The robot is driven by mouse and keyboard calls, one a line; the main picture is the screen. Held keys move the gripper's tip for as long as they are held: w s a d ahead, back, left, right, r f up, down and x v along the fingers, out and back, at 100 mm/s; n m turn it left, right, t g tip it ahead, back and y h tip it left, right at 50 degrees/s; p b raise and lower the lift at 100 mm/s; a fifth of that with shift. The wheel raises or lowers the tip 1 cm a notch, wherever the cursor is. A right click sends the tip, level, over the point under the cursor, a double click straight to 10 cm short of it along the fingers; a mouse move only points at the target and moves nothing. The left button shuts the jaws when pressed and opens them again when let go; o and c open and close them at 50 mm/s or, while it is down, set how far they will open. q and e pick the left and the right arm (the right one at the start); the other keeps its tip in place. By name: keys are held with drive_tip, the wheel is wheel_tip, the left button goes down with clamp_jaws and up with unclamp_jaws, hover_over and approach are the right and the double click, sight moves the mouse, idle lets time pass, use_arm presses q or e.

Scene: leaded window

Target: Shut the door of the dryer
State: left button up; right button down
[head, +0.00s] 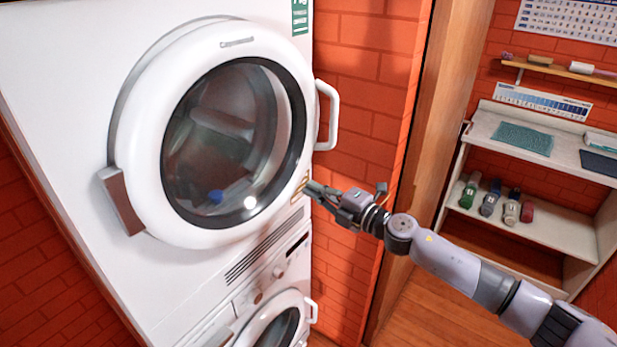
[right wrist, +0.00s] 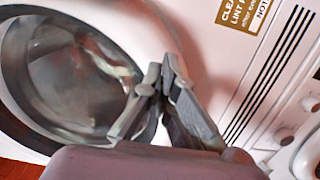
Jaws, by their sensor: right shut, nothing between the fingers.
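The dryer (head: 50,60) is the upper white machine in the head view. Its round white door (head: 135,120) has a dark-rimmed window, a hinge (head: 122,200) at the lower left and a white handle (head: 330,115) at the right. The door lies nearly flat against the front; I cannot tell if it is fully shut. My right gripper (head: 314,188) is shut and empty by the door's lower right rim, below the handle. In the right wrist view its fingertips (right wrist: 163,75) overlap the door rim; contact is unclear. My left gripper is out of view.
A second machine (head: 280,325) stands below the dryer. A red brick wall (head: 365,60) and a wooden door frame (head: 435,110) are to the right. Beyond them are shelves (head: 560,205) with several bottles and a folded cloth (head: 520,138).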

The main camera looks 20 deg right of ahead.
sight(298, 175)
drive_tip(key=shift+x, duration=1.2)
drive_tip(key=shift+n+g+y, duration=0.6)
drive_tip(key=shift+n+y, duration=0.1)
drive_tip(key=shift+y, duration=0.2)
drive_tip(key=b+x, duration=0.2)
drive_tip(key=x, duration=0.2)
drive_tip(key=shift+w+d+f+b, duration=0.15)
drive_tip(key=shift+w+d+b, duration=0.15)
drive_tip(key=shift+w+b, duration=0.1)
drive_tip(key=shift+s+d, duration=0.1)
drive_tip(key=shift+r, duration=0.45)
drive_tip(key=shift+d, duration=0.1)
